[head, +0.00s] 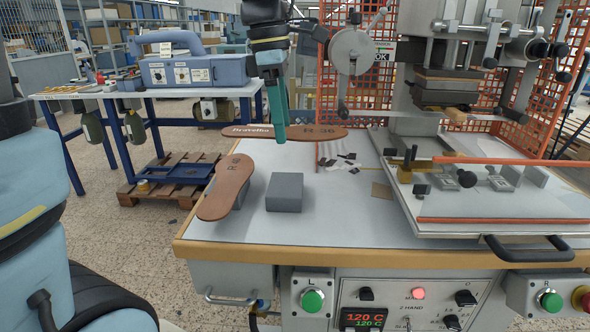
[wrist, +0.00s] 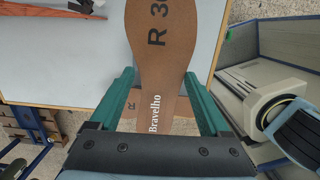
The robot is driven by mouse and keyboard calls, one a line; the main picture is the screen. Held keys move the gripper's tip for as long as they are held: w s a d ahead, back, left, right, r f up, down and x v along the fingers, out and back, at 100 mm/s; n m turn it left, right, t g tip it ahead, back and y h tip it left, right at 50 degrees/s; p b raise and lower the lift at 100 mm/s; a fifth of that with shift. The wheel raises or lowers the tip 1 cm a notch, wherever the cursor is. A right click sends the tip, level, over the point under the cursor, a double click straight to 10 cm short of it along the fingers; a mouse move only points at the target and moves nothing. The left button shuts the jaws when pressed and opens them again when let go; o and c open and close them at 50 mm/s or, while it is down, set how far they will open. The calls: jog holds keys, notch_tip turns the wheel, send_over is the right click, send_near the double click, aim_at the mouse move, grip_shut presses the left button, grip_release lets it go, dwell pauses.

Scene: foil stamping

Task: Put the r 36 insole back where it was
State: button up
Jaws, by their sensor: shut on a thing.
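The brown R 36 insole (head: 312,133), marked "Bravelho", is held level above the table's back left edge. My gripper (head: 279,136) is shut on it, with one teal finger visible in front of it in the head view. In the wrist view the insole (wrist: 160,75) lies between both fingers of my gripper (wrist: 158,80). A second brown insole (head: 226,188), its number hard to read, rests on a support at the table's left edge and overhangs it. A bare grey block (head: 285,192) stands to its right.
The white worktable (head: 345,215) has free room in front of and right of the grey block. The stamping press (head: 450,80) and its bed with orange rails (head: 500,221) fill the right. Small dark and white scraps (head: 345,160) lie behind the block.

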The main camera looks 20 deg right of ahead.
jog(key=p, duration=0.1)
send_over(285, 185)
notch_tip(285, 185, down, 6)
jog(key=shift+w, duration=0.1)
jog(key=shift+f, duration=1.95)
jog(key=shift+a+f, duration=0.1)
jog(key=shift+f, duration=0.3)
jog(key=o, duration=1.3)
jog(key=shift+r, duration=0.1)
jog(key=r, duration=0.4)
jog(key=a+r, duration=0.1)
jog(key=r, duration=0.7)
jog(key=shift+w+a+r+b, duration=0.15)
jog(key=shift+w+r+b, duration=0.15)
jog(key=shift+b, duration=0.1)
